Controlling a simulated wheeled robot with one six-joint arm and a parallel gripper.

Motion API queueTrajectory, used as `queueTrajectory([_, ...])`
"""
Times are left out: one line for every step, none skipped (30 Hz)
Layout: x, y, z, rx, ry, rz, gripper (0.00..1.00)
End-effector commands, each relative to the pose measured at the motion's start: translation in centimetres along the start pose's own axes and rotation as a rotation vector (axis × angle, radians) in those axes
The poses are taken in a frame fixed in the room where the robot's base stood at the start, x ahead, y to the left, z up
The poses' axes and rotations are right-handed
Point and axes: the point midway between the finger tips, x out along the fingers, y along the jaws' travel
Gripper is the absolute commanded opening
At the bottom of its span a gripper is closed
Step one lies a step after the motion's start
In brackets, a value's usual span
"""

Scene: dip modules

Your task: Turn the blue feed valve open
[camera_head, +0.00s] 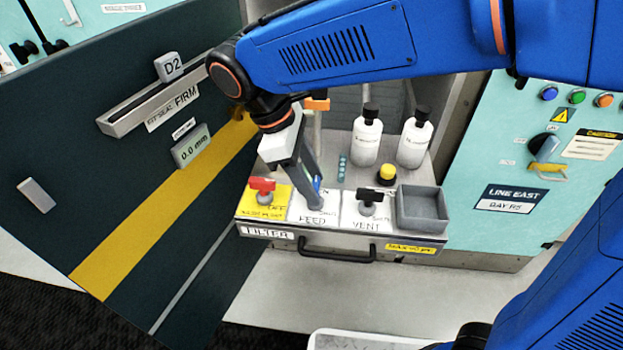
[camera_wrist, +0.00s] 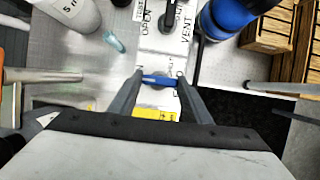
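The blue feed valve handle (camera_wrist: 158,80) is a short bar, lying crosswise between my two fingertips in the wrist view. In the head view only a sliver of blue (camera_head: 317,184) shows beside my fingers, above the white FEED plate (camera_head: 311,218). My gripper (camera_wrist: 160,76) is down at the valve with its fingers apart, one near each end of the bar. I cannot tell whether the fingers touch the bar ends. The head view shows my gripper (camera_head: 312,190) tilted over the FEED plate, hiding most of the valve.
A red-handled valve (camera_head: 262,186) on a yellow plate stands left of FEED. A black-handled VENT valve (camera_head: 369,195) stands right. A grey tray (camera_head: 422,208), a yellow button (camera_head: 387,173) and two white bottles (camera_head: 367,140) are close by. A dark panel (camera_head: 150,200) rises at left.

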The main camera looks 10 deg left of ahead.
Motion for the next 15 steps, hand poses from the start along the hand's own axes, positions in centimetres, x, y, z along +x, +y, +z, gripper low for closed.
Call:
queueTrajectory([0.00,-0.01,-0.01,-0.001,0.000,0.000,0.53])
queueTrajectory([0.00,-0.01,-0.01,-0.001,0.000,0.000,0.60])
queueTrajectory([0.00,0.00,-0.01,-0.001,0.000,0.000,0.62])
queueTrajectory([0.00,0.00,-0.01,-0.001,0.000,0.000,0.62])
queueTrajectory([0.00,-0.01,-0.01,0.000,0.000,0.000,0.62])
queueTrajectory([0.00,0.00,0.00,0.000,0.000,0.000,0.62])
queueTrajectory([0.01,0.00,0.00,0.000,0.000,0.000,0.62])
queueTrajectory([0.01,0.00,0.00,0.000,0.000,0.000,0.62])
queueTrajectory([0.01,0.00,0.00,0.000,0.000,0.000,0.62])
queueTrajectory([0.00,0.00,0.00,0.000,0.000,0.000,0.62])
queueTrajectory([-0.03,0.00,0.00,0.000,0.000,0.000,0.62])
queueTrajectory([-0.13,0.00,-0.01,0.000,0.000,0.000,0.62])
queueTrajectory([-0.25,0.00,-0.01,0.000,0.000,0.000,0.62])
queueTrajectory([-0.43,0.01,-0.02,0.000,0.000,0.000,0.62])
queueTrajectory([-0.77,0.02,-0.04,0.000,0.001,0.001,0.62])
